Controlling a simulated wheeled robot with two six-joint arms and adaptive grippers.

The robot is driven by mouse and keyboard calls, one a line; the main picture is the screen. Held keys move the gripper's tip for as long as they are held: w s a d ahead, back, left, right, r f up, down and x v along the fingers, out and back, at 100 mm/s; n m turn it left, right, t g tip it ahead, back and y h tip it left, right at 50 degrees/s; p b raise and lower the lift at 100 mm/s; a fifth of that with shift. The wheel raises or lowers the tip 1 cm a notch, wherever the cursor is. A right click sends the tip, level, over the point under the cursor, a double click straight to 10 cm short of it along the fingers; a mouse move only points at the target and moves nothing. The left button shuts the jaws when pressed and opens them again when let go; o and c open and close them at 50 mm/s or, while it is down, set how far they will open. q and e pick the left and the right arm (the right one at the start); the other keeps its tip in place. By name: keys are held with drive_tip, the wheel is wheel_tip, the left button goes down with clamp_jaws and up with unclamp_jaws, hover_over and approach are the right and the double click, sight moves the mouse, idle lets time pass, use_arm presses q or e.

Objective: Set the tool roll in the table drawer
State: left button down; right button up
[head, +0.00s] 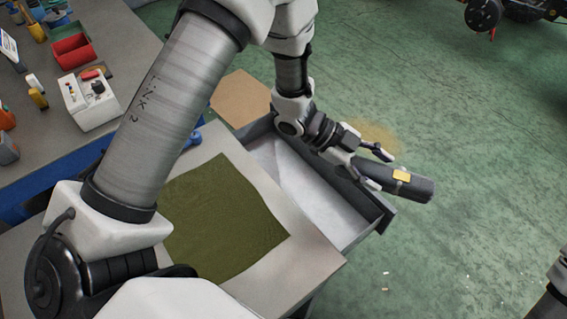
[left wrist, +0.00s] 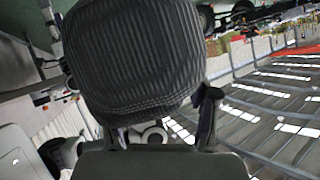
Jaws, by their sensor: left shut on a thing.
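The tool roll (head: 415,186) is a dark grey cylinder with a yellow tag. My left gripper (head: 372,166) is shut on it and holds it over the front right edge of the open drawer. In the left wrist view the ribbed dark tool roll (left wrist: 135,60) fills the middle, between the fingers (left wrist: 160,130). The table drawer (head: 330,205) is pulled out from under the table top and has a pale inside. The part of it that shows looks empty; my left arm hides some of its far end. My right gripper is not in view.
An olive cloth (head: 225,215) lies on the table top (head: 300,262) beside the drawer. A grey bench at the left carries a red bin (head: 73,50), a white box (head: 90,100) and small tools. A cardboard piece (head: 240,98) is behind the drawer. Green floor at right is mostly clear.

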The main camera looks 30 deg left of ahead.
use_arm(q)
drive_tip(key=w+a+f+m+g+b, duration=0.1)
drive_tip(key=a+f+m+g+b, duration=0.35)
drive_tip(key=a+f+b, duration=0.45)
drive_tip(key=m+g+b, duration=0.1)
drive_tip(key=m+g, duration=0.1)
hover_over(297, 198)
drive_tip(key=shift+n, duration=0.25)
wheel_tip(297, 198, down, 16)
drive_tip(key=shift+f, duration=0.2)
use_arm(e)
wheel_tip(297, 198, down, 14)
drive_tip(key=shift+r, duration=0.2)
use_arm(q)
drive_tip(key=shift+f, duration=0.1)
drive_tip(key=shift+c, duration=1.3)
unclamp_jaws()
drive_tip(key=v, duration=1.2)
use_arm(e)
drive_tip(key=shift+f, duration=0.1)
